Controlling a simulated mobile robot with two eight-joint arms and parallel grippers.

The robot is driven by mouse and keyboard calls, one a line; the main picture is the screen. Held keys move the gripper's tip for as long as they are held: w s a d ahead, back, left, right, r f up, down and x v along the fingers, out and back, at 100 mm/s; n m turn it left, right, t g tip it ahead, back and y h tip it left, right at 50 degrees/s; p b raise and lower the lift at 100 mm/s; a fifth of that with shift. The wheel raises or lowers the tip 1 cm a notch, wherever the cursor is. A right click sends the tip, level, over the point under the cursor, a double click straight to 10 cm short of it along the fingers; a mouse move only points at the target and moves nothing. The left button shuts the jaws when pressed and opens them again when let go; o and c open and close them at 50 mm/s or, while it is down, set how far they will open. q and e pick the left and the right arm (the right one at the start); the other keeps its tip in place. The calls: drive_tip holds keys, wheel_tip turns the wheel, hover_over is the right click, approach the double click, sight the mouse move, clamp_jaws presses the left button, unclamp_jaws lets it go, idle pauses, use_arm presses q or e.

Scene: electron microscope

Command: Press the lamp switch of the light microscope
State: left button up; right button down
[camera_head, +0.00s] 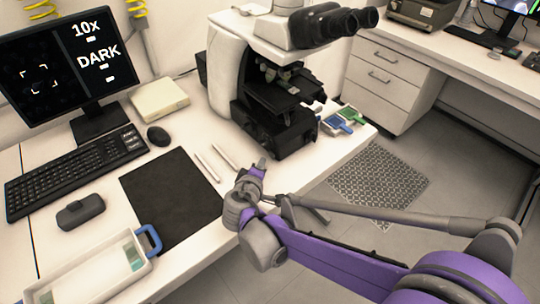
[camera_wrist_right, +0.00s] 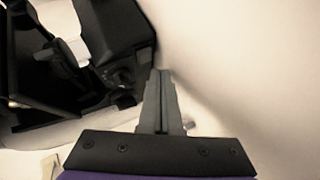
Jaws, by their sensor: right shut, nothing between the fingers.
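The light microscope (camera_head: 228,58), with a white body, black stage and black eyepieces, stands on the white bench in the head view. Its black lower part (camera_wrist_right: 118,35) with round knobs fills the upper left of the right wrist view. I cannot make out the lamp switch for certain in either view. My right gripper (camera_head: 262,163) is shut and empty, in front of the microscope near the bench's front edge. In the wrist view its closed fingers (camera_wrist_right: 161,75) point up beside the black part, apparently just right of it. My left gripper is not in view.
A monitor (camera_head: 60,65) reads "10x" and "DARK". A keyboard (camera_head: 75,168), mouse (camera_head: 158,136), dark mat (camera_head: 172,198), two pale pen-like sticks (camera_head: 225,157) and a blue-handled tray (camera_head: 90,285) lie left of the gripper. Small blue and green items (camera_head: 340,122) lie right of the microscope.

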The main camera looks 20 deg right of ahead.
drive_tip(key=shift+s+a+p, duration=0.1)
drive_tip(key=shift+s+a, duration=0.2)
drive_tip(key=shift+a, duration=0.55)
drive_tip(key=shift+s+a+p, duration=0.1)
drive_tip(key=shift+s+a, duration=0.25)
drive_tip(key=shift+a, duration=0.5)
drive_tip(key=shift+s+a+p, duration=0.1)
drive_tip(key=shift+s+a, duration=0.2)
drive_tip(key=shift+a, duration=0.55)
drive_tip(key=c, duration=1.6)
unclamp_jaws()
